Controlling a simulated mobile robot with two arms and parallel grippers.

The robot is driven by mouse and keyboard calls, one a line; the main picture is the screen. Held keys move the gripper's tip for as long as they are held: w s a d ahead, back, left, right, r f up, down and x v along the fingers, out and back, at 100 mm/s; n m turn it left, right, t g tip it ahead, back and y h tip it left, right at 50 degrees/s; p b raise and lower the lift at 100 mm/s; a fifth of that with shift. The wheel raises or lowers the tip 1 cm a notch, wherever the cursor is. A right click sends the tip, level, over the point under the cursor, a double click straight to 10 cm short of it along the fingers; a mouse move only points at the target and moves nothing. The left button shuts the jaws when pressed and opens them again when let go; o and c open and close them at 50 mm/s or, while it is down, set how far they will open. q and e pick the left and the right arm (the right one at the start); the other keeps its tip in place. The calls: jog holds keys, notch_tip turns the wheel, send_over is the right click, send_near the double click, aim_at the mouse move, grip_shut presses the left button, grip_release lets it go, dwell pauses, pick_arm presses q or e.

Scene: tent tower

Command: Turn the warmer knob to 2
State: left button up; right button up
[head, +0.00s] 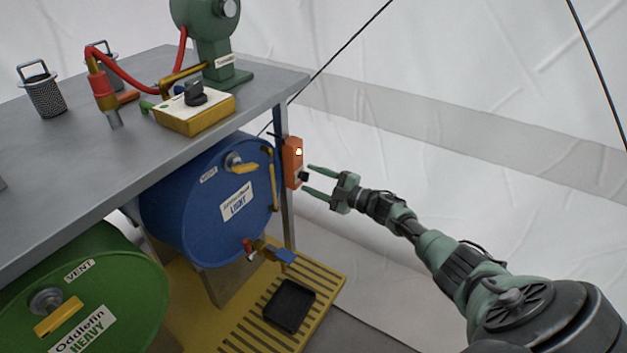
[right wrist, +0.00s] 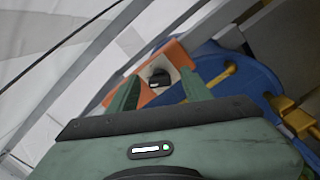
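An orange box (head: 291,160) with a glowing light is mounted on the table leg, beside the blue drum. A small black knob (head: 304,177) sticks out from the lower part of its face. My right gripper (head: 311,179) is open and empty, its fingers pointing at the knob. In the right wrist view the knob (right wrist: 159,78) shows on a pale plate between the two fingertips (right wrist: 160,77). I cannot tell whether the fingers touch it or which number it points to. My left gripper is not in view.
A blue drum (head: 190,205) and a green drum (head: 120,285) lie under the grey table (head: 150,65). A yellow-sided box (head: 205,115) with a black knob stands on top. A black tray (head: 289,305) sits on the yellow slatted platform.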

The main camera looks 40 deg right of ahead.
jog(key=p+v, duration=0.3)
jog(key=v, duration=0.4)
jog(key=shift+s+d, duration=0.15)
jog(key=shift+s, duration=0.2)
dwell(0.4)
